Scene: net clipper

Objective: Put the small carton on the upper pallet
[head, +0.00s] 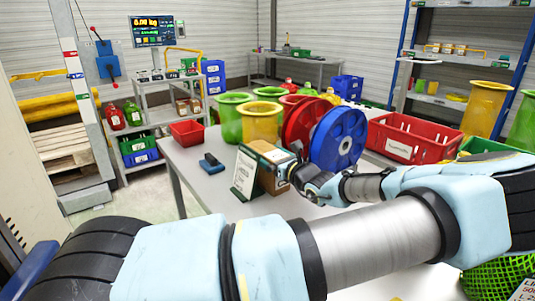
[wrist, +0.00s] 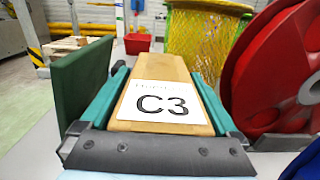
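In the wrist view the carton (wrist: 165,75) fills the space between my fingers, with a white label reading C3 towards me. My gripper (wrist: 162,80) has one teal finger along each side of it, close to its faces. Whether the fingers press on it cannot be told. My gripper also shows in the head view (head: 290,172), at the carton's right side. Wooden pallets (head: 62,152) lie in a rack at the far left, one apparently above another.
A green-edged board with a white sheet (head: 245,174) stands just left of the carton. Red (head: 300,125) and blue (head: 338,138) reels are close on the right. Green and yellow net spools (head: 260,121) stand behind. A blue tool (head: 211,163) lies on the table. Floor is free at left.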

